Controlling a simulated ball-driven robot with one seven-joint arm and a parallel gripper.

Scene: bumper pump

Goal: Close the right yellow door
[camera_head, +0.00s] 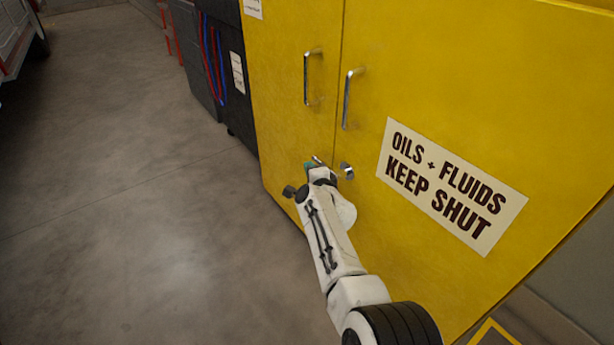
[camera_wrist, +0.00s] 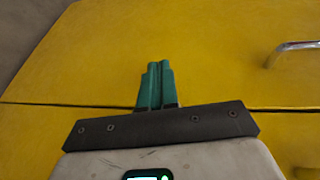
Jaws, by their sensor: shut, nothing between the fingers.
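The right yellow door (camera_head: 470,95) carries a sign reading "OILS + FLUIDS KEEP SHUT" and an upright metal handle (camera_head: 350,98). Its edge meets the left yellow door (camera_head: 285,60) along a thin seam, and the two look about flush in the head view. My gripper (camera_head: 309,166) is in front of the left door near the seam, below the handles. In the wrist view its green fingers (camera_wrist: 157,72) are together and empty, over yellow panels with a dark seam behind them. I cannot tell whether they touch the door.
A round metal knob (camera_head: 347,171) sits on the right door beside my wrist. The left door has its own handle (camera_head: 308,78). A dark cabinet (camera_head: 222,75) with red and blue cables stands at the left. The concrete floor (camera_head: 120,210) on the left is clear.

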